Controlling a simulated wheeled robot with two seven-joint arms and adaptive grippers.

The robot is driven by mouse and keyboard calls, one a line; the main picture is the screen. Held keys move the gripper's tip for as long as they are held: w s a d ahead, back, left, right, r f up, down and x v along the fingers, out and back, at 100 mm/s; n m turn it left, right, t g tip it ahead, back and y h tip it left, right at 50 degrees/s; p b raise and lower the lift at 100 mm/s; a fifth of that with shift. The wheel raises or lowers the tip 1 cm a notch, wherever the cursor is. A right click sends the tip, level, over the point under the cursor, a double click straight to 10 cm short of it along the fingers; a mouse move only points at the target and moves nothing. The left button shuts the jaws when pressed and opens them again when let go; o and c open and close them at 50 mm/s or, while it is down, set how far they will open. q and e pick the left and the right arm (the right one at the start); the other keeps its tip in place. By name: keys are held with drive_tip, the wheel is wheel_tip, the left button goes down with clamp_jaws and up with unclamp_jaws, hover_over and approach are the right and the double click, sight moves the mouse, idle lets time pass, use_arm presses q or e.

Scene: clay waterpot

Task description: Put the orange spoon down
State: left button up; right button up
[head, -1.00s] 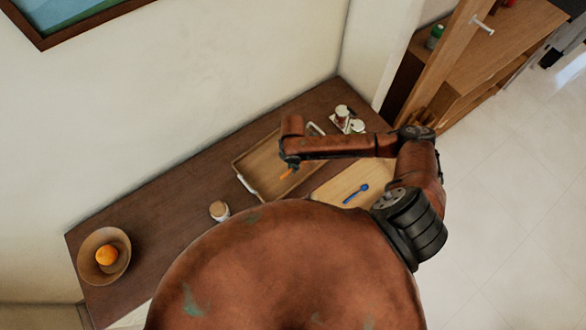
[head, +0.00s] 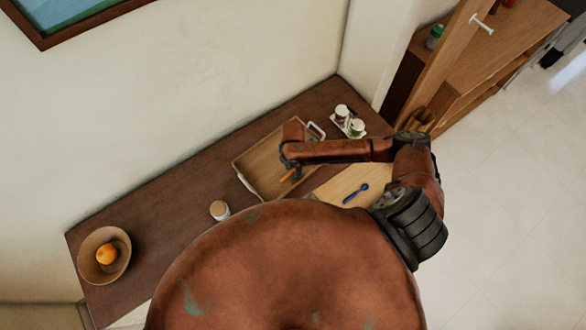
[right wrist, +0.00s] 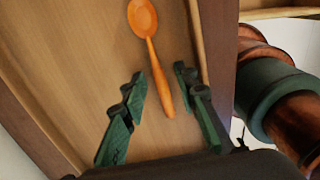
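The orange spoon (right wrist: 154,60) is inside the wooden tray (right wrist: 70,60) in the right wrist view, and looks to lie on its floor. Its bowl points away from my right gripper (right wrist: 160,78). That gripper is open, with one dark green finger on each side of the spoon's handle and a gap to each. In the head view the spoon (head: 289,175) shows as a small orange streak below my right gripper (head: 292,168), over the tray (head: 250,187). My left gripper is not in view.
A blue spoon (head: 356,194) lies on a light wooden board (head: 335,185) beside the tray. White-lidded jars (head: 357,127) stand behind the arm. A small jar (head: 220,210) and a bowl (head: 90,272) with an orange (head: 106,253) stand to the left.

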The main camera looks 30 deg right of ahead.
sight(293, 170)
wheel_tip(293, 170, up, 12)
drive_tip(key=shift+r, duration=0.15)
idle(0.5)
